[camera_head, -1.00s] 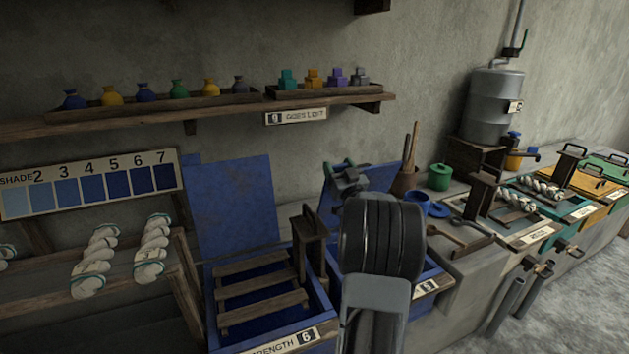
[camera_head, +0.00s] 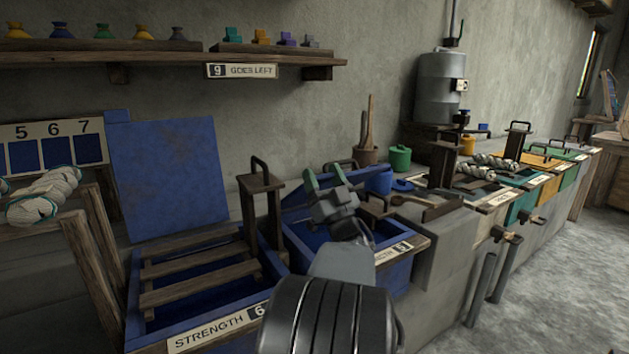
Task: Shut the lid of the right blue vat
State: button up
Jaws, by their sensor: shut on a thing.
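The right blue vat (camera_head: 392,272) stands to the right of the left blue vat, with a dark blue inside showing. Its blue lid (camera_head: 296,199) is tilted partway down over the opening, well lower than the upright left lid. My gripper (camera_head: 325,178), with green fingertips, is at the upper edge of this lid and shut on it. The gripper and wrist hide part of the lid, so the exact grip point is unclear.
The left blue vat (camera_head: 137,300) has an upright lid (camera_head: 170,175) and wooden slats inside. A wooden post (camera_head: 262,210) stands between the vats. A brown pot (camera_head: 367,154), a green pot (camera_head: 400,158) and other vats lie to the right. A shelf (camera_head: 170,52) runs above.

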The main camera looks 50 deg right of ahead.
jog(key=shift+w+f+b+v, duration=0.15)
jog(key=shift+b+v, duration=0.5)
jog(key=shift+v, duration=0.35)
jog(key=shift+w+f+b+v, duration=0.15)
jog(key=shift+b+v, duration=0.5)
jog(key=shift+v, duration=0.3)
jog(key=shift+d, duration=0.15)
jog(key=o, duration=1.3)
jog(key=shift+r, duration=0.1)
jog(key=shift+s+f, duration=0.25)
jog(key=s+a+f+p, duration=0.1)
jog(key=s+a, duration=0.1)
jog(key=s, duration=0.2)
jog(key=s+a+f+p, duration=0.1)
jog(key=s+a, duration=0.1)
jog(key=s, duration=0.3)
jog(key=s+a+f+p, duration=0.1)
jog(key=s, duration=0.4)
jog(key=shift+a+f, duration=0.1)
jog(key=shift+a, duration=0.3)
